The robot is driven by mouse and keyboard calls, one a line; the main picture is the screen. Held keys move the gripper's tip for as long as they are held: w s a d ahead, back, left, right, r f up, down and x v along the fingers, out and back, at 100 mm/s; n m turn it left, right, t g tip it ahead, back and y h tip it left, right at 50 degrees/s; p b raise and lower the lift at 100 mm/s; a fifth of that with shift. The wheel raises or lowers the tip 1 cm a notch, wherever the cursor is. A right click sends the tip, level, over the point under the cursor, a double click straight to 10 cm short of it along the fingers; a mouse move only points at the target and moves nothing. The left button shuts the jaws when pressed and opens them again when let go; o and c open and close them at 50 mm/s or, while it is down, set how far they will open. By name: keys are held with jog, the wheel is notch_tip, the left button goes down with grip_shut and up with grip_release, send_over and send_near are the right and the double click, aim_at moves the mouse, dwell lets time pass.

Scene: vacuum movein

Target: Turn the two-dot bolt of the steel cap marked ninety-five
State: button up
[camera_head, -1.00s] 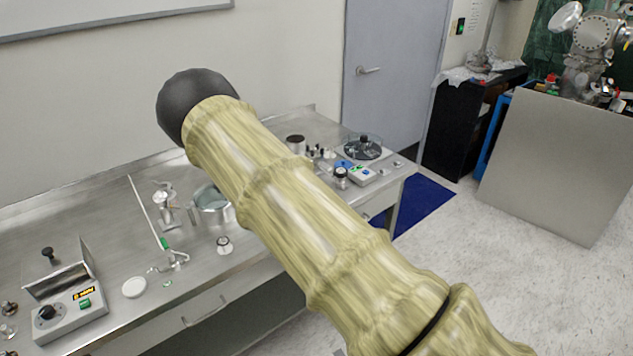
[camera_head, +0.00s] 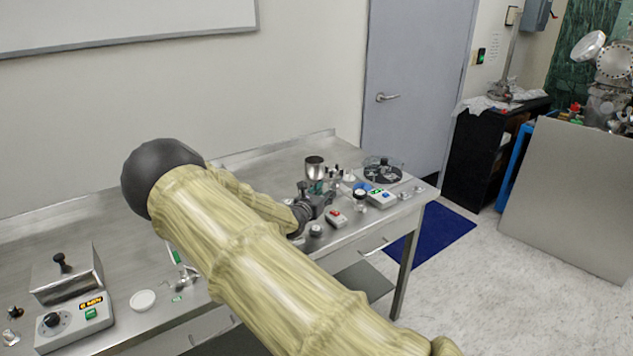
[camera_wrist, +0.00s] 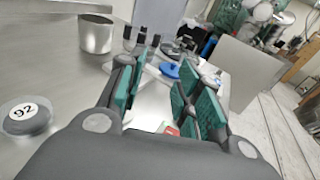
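My gripper (camera_head: 322,200) hangs over the right part of the steel bench, beyond my arm. In the wrist view its two teal-padded fingers (camera_wrist: 162,88) stand apart with nothing held between them. A round grey cap (camera_wrist: 27,117) with a white label, which looks like 92, lies on the bench left of the fingers. I cannot pick out a cap marked ninety-five, or any bolt with two dots. A small metal piece (camera_head: 316,230) sits just below the gripper in the head view; its marking is too small to read.
A steel cup (camera_head: 315,167) stands behind the gripper and shows at left in the wrist view (camera_wrist: 97,34). A red-button box (camera_head: 337,218), a blue-button box (camera_head: 382,199) and a round dark tray (camera_head: 383,170) lie to the right. A box with a dial (camera_head: 75,318) stands far left.

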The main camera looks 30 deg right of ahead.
aim_at(331, 172)
jog(key=w, duration=0.1)
jog(key=w+t, duration=0.1)
jog(key=w, duration=0.1)
jog(key=shift+a+r, duration=0.2)
jog(key=shift+r, duration=0.15)
jog(key=shift+p+x, duration=1.4)
jog(key=shift+x, duration=3.4)
jog(key=shift+w+a+r, duration=0.1)
grip_shut()
